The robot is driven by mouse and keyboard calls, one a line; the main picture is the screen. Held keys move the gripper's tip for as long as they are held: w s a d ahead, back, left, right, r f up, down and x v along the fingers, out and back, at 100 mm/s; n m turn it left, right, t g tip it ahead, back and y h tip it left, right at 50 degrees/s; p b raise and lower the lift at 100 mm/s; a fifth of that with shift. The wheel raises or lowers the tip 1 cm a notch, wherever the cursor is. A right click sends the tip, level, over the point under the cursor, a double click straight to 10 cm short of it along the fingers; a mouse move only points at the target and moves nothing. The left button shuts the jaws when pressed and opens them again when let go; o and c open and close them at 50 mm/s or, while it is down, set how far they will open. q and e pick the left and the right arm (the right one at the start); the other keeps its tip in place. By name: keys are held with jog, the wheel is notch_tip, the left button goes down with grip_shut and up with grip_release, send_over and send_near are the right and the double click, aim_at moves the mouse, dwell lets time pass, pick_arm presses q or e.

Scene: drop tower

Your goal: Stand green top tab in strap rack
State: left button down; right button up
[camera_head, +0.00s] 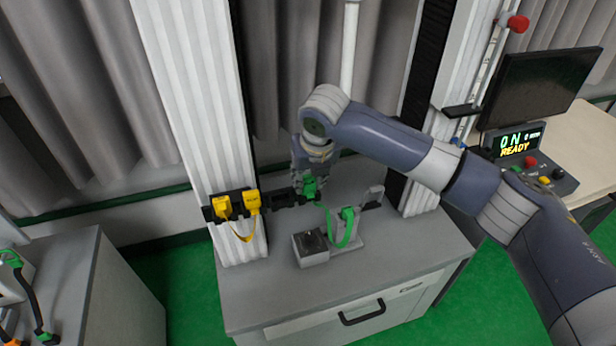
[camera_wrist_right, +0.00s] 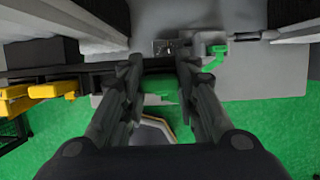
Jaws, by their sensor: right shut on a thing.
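My right gripper (camera_head: 309,188) is shut on a green top tab (camera_head: 310,185), in front of the black strap rack (camera_head: 278,199). In the right wrist view the green top tab (camera_wrist_right: 158,84) shows between the two fingers of my right gripper (camera_wrist_right: 160,70); the fingers hide its sides. A green strap (camera_head: 343,243) loops below to a second green tab (camera_head: 347,213) on a small grey stand. I cannot tell whether the held tab touches the rack. My left gripper is not in view.
Two yellow tabs (camera_head: 237,204) with a yellow strap stand in the rack's left part. A grey block with a black top (camera_head: 310,243) stands on the grey cabinet (camera_head: 400,255). White columns rise at both sides. A control box (camera_head: 522,150) and a monitor are at the right.

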jog(key=shift+f, duration=0.55)
dwell(0.4)
jog(key=shift+s+f, duration=0.2)
jog(key=shift+f, duration=0.1)
jog(key=shift+s+d+f, duration=0.1)
jog(key=shift+s+f, duration=0.1)
jog(key=shift+f, duration=0.1)
jog(key=o, duration=1)
jog(key=shift+f, duration=0.1)
jog(key=shift+w+f, duration=0.1)
jog(key=shift+w, duration=0.15)
